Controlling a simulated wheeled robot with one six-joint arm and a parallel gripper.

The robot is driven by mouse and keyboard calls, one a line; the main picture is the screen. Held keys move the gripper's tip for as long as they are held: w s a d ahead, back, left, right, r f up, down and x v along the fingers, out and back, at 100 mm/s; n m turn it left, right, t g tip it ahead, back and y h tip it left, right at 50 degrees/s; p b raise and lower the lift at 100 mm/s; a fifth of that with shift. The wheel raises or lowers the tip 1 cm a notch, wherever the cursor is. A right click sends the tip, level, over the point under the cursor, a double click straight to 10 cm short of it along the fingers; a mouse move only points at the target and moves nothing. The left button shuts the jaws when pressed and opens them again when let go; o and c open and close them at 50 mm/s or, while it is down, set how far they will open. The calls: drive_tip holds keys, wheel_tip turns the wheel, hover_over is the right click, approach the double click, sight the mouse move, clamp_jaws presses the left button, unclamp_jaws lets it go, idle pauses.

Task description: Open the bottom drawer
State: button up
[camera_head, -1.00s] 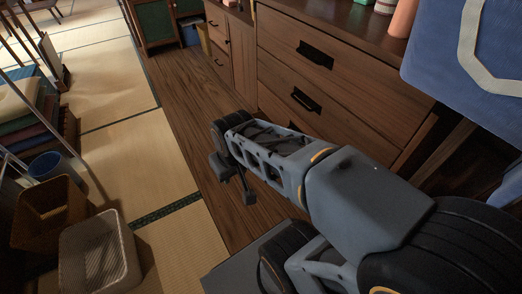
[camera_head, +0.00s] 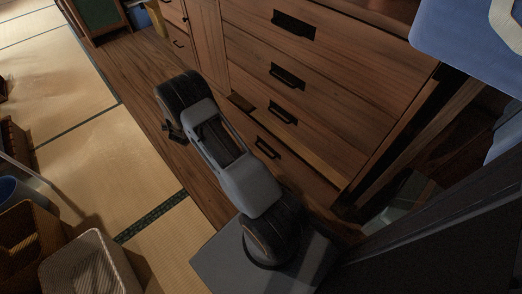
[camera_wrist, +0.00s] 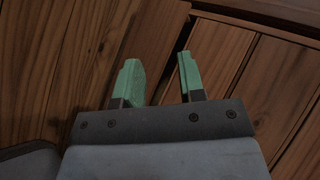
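A brown wooden chest (camera_head: 330,65) fills the upper right of the head view, with several drawers and dark handles. The lowest visible handle (camera_head: 268,147) is on the bottom drawer front, partly beside my arm. A ledge above it makes the bottom drawer seem to stand out slightly; I cannot be sure. My gripper (camera_head: 174,133) shows small and dark over the wooden floor, left of the chest and apart from that handle. In the wrist view my gripper's green fingers (camera_wrist: 160,78) are spread, with nothing between them. Brown boards lie beyond them; no handle shows there.
A wooden floor strip (camera_head: 130,95) runs along the chest, beside tatami (camera_head: 70,120). Baskets (camera_head: 85,265) stand at lower left. A blue cloth-like thing (camera_head: 465,45) is at upper right. A yellow bin (camera_head: 156,22) stands at the top.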

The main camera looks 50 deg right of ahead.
drive_tip(key=s+d+f+m+g+h, duration=0.3)
drive_tip(key=s+d+f+m+h, duration=0.15)
drive_tip(key=f, duration=0.55)
drive_tip(key=m+g+h, duration=0.4)
drive_tip(key=m+g, duration=0.2)
drive_tip(key=m, duration=0.1)
approach(261, 149)
drive_tip(key=shift+y, duration=0.25)
drive_tip(key=shift+b+x, duration=2.4)
drive_tip(key=shift+x, duration=2.8)
drive_tip(key=shift+w, duration=0.15)
drive_tip(key=shift+c, duration=0.3)
clamp_jaws()
